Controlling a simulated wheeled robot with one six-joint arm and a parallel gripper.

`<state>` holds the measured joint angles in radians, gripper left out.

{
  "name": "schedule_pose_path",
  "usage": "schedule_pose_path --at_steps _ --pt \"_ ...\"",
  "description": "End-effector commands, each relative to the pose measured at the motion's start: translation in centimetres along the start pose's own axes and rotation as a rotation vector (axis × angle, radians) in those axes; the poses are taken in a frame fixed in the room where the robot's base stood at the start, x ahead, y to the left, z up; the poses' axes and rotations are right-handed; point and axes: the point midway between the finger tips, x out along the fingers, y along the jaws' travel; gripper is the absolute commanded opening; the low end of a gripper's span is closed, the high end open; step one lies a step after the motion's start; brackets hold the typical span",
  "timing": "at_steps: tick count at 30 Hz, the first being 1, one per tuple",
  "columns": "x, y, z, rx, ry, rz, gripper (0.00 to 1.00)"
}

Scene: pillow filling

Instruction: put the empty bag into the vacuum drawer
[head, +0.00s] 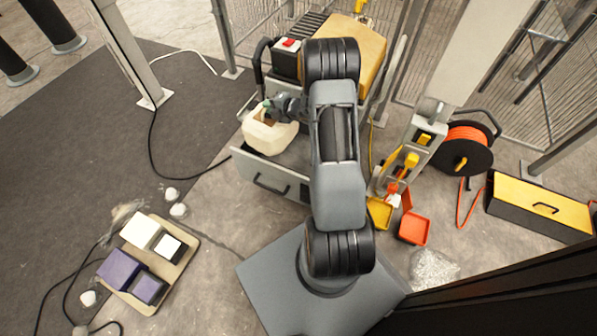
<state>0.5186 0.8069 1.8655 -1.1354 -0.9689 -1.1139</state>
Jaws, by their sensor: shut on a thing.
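The bag (268,136) is a cream-coloured, box-like piece with a tan opening at its top. It is at the open drawer (250,168), a grey metal drawer with a dark handle that is pulled out toward the front. My gripper (266,110) is at the bag's upper edge and shut on it. The fingertips are small and partly hidden by the bag's rim. The bag stands over the drawer's left part; I cannot tell whether it touches the drawer floor. My arm hides the drawer's right end.
A machine with a red switch (291,43) and a yellow top stands behind the drawer. A tray (189,246) with white and purple blocks lies at left. Orange and yellow bins, a cable reel (467,146) and a yellow toolbox (540,207) are at right. Cables cross the floor.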

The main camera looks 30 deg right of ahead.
Motion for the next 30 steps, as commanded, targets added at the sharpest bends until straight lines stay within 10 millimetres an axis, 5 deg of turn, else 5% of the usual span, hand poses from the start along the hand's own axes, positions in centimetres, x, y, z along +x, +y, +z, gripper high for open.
schedule_pose_path --at_steps 1,9,30 --pt "0.4 -3.2 0.9 0.021 -0.036 -0.004 0.0" --pt "0.2 -10.4 3.9 0.077 -0.192 -0.002 0.0" --pt "2.2 -19.3 4.9 0.097 -0.254 0.0 0.0"
